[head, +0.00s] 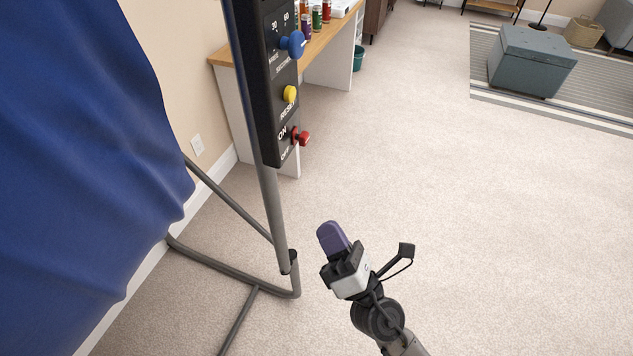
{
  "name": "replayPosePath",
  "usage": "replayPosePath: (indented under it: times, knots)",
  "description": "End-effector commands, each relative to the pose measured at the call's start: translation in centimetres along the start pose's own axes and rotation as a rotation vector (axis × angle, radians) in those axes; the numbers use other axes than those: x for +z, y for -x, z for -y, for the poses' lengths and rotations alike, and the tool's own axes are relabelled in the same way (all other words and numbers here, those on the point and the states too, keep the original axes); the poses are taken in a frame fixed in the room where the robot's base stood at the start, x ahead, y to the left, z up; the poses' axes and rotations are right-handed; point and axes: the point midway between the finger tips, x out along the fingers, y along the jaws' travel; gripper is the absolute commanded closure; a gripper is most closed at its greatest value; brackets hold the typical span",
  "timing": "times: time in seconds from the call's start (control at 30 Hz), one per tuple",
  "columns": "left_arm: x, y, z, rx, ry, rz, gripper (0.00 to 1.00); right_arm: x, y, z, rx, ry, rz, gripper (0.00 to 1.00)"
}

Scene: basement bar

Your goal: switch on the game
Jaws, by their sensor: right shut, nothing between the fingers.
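The game's black control panel (268,75) is mounted on a grey metal post at upper centre. It carries a blue knob (293,43), a yellow button (290,93) marked RESET and a red switch (301,138) beside the words ON and OFF. I cannot tell for sure which way the red switch is set. My right gripper (329,232) is shut and empty, below and slightly right of the red switch and apart from it. My left gripper is not in view.
A blue cloth (80,170) hangs at the left on the grey frame (225,257). Behind the panel stands a wooden-topped counter (325,38) with several cans. A teal bin (358,58) is beside it. A grey ottoman (530,62) sits on a striped rug. The carpet at right is clear.

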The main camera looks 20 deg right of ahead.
Motion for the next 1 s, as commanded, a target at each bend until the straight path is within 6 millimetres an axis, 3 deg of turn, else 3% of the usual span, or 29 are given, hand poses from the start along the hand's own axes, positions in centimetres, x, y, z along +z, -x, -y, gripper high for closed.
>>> replayPosePath:
  times: [0.6,1.0]
  knots:
    - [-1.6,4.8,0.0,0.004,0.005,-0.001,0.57,0.5,-10.4,-0.2,0.000,0.001,0.001,1.00]
    - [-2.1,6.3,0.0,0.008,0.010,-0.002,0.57,2.8,-12.4,0.0,-0.001,0.000,0.000,1.00]
